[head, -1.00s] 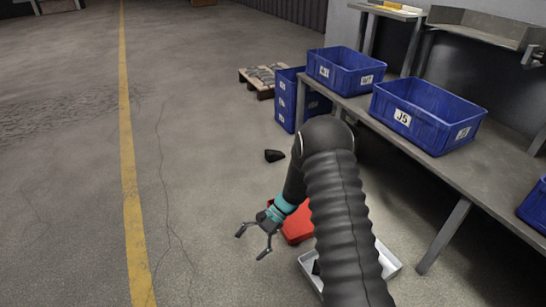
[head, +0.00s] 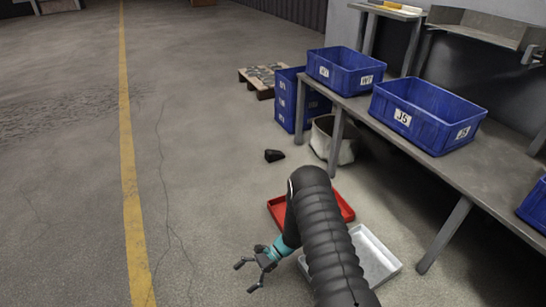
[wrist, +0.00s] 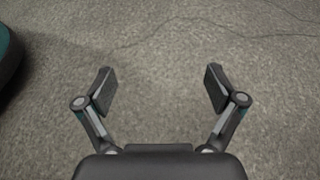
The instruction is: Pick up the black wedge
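The black wedge (head: 274,155) lies on the concrete floor in the head view, beyond the red tray and left of the bench. My gripper (head: 244,278) is nearer the camera than the wedge, low over the floor and well apart from it. In the wrist view my gripper (wrist: 160,88) is open, with its two fingers spread and only bare floor between them. The wedge does not show in the wrist view.
A red tray (head: 343,207) and a white tray (head: 384,265) lie on the floor, partly behind my arm. A pale bin (head: 345,148) stands under the bench (head: 470,185), which holds blue crates (head: 425,130). The floor left of the wedge is clear.

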